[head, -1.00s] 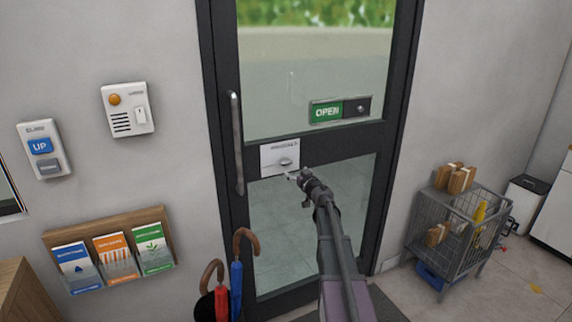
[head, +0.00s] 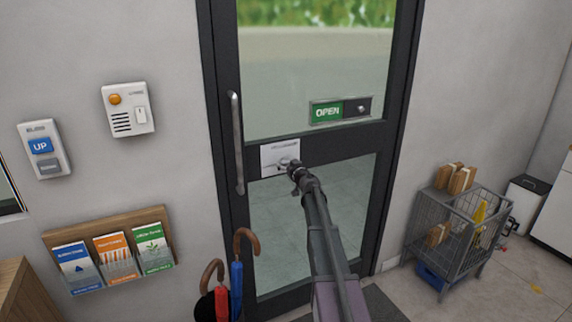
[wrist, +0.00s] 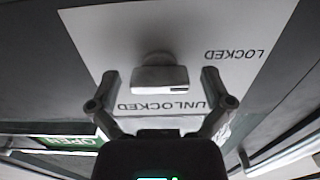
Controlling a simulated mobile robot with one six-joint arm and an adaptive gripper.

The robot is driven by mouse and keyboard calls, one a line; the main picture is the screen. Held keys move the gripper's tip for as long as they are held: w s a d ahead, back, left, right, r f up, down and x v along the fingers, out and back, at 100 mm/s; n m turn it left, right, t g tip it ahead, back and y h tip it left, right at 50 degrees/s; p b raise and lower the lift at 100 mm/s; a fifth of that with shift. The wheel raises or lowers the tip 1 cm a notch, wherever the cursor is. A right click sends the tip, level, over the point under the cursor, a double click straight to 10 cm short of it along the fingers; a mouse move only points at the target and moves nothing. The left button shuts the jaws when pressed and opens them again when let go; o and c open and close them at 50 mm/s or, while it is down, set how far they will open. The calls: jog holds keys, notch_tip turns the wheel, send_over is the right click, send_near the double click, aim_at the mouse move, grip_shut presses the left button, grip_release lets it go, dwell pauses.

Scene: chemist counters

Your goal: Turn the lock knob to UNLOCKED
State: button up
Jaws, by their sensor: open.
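The lock plate (head: 270,156) is a white panel on the door's middle rail, partly covered by my gripper in the head view. In the wrist view the plate (wrist: 100,40) fills the top, with its words upside down: LOCKED at the right and UNLOCKED below the knob. My gripper (wrist: 160,82) is open, one fingertip on each side of the knob, with gaps showing. In the head view my gripper (head: 290,168) is at the plate.
A vertical door handle (head: 235,142) is left of the plate, and a green OPEN sign (head: 328,111) is above right. Umbrellas (head: 237,275) stand low at the left. A wire cart (head: 455,235) stands right of the door. The glass below the rail is clear.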

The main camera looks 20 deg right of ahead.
jog(key=c, duration=1.1)
jog(key=shift+m, duration=0.5)
jog(key=m, duration=0.7)
jog(key=shift+m, duration=0.4)
jog(key=m, duration=0.4)
jog(key=shift+m, duration=0.3)
jog(key=m, duration=0.4)
jog(key=shift+m, duration=0.4)
